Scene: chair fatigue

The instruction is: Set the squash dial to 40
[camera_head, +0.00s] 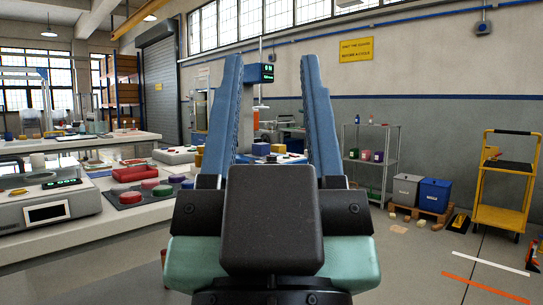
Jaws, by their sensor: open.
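My gripper (272,80) fills the middle of the head view, with two long blue fingers pointing up and spread wide apart. It is open, and nothing shows between the fingertips except the far room. I cannot make out a squash dial or a marking of 40 in this view. A grey console (85,208) with a small screen and a green display stands on the white workbench at the left. My gripper is to the right of it and apart from it. Part of the bench behind my gripper is hidden.
Red, green and purple round pieces (150,184) sit on the white workbench (120,222). At the right are a metal shelf (371,150), grey and blue bins (434,193) and a yellow cart (503,180). The floor at the front right is mostly clear.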

